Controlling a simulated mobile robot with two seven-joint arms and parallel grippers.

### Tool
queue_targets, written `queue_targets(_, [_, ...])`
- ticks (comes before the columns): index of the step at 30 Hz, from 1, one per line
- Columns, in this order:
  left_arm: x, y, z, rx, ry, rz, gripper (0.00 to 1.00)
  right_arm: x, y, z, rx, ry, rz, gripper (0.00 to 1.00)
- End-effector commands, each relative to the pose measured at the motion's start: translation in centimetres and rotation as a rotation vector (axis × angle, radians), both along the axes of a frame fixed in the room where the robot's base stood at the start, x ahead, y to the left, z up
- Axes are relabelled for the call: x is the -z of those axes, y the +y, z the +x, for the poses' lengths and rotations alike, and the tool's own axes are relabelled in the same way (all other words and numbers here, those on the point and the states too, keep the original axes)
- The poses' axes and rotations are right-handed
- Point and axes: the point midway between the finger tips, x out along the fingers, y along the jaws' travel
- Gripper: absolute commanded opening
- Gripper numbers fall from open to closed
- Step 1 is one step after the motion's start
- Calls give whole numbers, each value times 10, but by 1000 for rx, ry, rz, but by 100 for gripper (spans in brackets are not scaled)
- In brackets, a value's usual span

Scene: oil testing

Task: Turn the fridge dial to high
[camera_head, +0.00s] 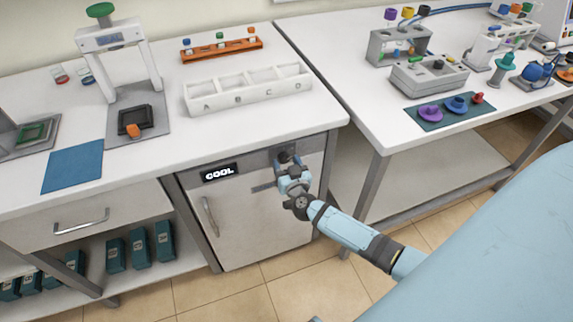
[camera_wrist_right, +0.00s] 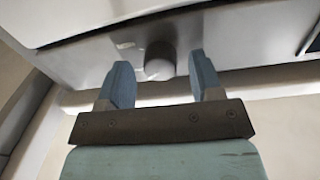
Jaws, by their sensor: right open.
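The fridge (camera_head: 250,235) stands under the left table, with a display (camera_head: 219,173) reading "COOL" on its top strip. The dial (camera_head: 283,157) is a dark knob at the right of that strip, partly hidden by my right gripper (camera_head: 288,168). In the right wrist view the dial (camera_wrist_right: 160,62) is a round knob with a pale face, lying between my right fingertips (camera_wrist_right: 158,75). The two fingers are open, one on each side of the dial, with a gap on both sides. My left gripper is not in view.
The white table top (camera_head: 240,125) overhangs just above the dial. A silver fridge handle (camera_head: 210,216) is at the door's left. A grey table leg (camera_head: 375,185) stands right of the fridge. The tiled floor in front is clear.

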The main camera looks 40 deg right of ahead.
Motion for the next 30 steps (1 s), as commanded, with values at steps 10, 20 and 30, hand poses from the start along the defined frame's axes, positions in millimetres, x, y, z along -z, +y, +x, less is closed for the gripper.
queue_targets(10, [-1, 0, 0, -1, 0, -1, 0, 0, 0, 0, 0, 0, 0, 32])
queue_targets(20, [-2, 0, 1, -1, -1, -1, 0, 0, 0, 0, 0, -2, 11, 10])
queue_targets(30, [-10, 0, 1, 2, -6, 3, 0, -2, 1, 0, 1, -37, 165, 10])
